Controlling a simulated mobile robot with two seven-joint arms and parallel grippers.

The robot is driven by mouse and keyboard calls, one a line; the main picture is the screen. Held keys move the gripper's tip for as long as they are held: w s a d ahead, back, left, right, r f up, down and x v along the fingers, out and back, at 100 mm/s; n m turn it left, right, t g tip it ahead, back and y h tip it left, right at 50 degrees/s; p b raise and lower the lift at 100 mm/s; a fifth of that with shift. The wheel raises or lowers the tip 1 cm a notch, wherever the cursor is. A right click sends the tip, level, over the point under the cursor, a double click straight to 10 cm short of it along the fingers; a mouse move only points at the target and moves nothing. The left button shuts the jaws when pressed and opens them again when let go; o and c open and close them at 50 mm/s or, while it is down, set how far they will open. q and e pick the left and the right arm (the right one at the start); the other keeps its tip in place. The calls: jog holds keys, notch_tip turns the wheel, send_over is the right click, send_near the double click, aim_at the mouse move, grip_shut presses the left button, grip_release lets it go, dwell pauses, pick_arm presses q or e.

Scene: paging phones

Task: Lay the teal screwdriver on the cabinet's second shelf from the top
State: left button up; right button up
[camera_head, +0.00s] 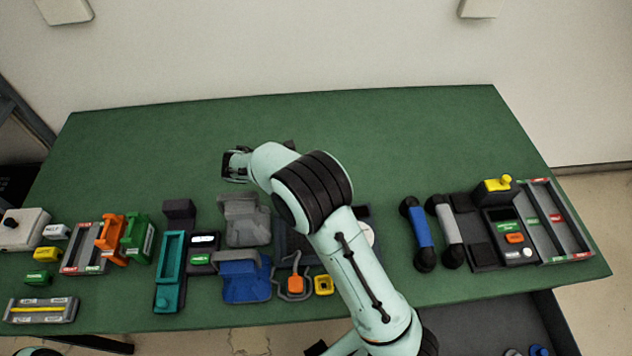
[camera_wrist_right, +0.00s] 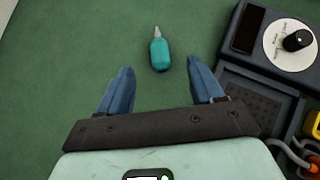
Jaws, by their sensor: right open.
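The teal screwdriver (camera_wrist_right: 159,55) lies on the green table (camera_wrist_right: 60,60) in the right wrist view, its grey tip pointing away from my gripper. My right gripper (camera_wrist_right: 159,72) is open and empty. Its two blue fingers stand apart, with the screwdriver's handle at and just beyond the line of their tips. In the head view my right gripper (camera_head: 235,165) is over the table left of centre, and the screwdriver cannot be made out there. I cannot identify the cabinet or its second shelf in either view.
Blue and grey handsets (camera_head: 421,227) and a grey rack (camera_head: 557,222) stand at right. A dark panel with a white dial (camera_wrist_right: 290,46) is beside my gripper. The table's far side is clear.

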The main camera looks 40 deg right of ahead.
jog(key=x, duration=0.6)
jog(key=shift+d+f, duration=0.2)
jog(key=x, duration=0.5)
jog(key=shift+w+f, duration=0.15)
jog(key=shift+w, duration=0.15)
jog(key=shift+a, duration=0.1)
jog(key=c, duration=1.1)
pick_arm(q)
jog(key=shift+w+r+p, duration=0.95)
jog(key=shift+w+r, duration=0.1)
jog(key=shift+r, duration=0.2)
pick_arm(e)
jog(key=shift+r, duration=10)
jog(key=shift+c, duration=0.2)
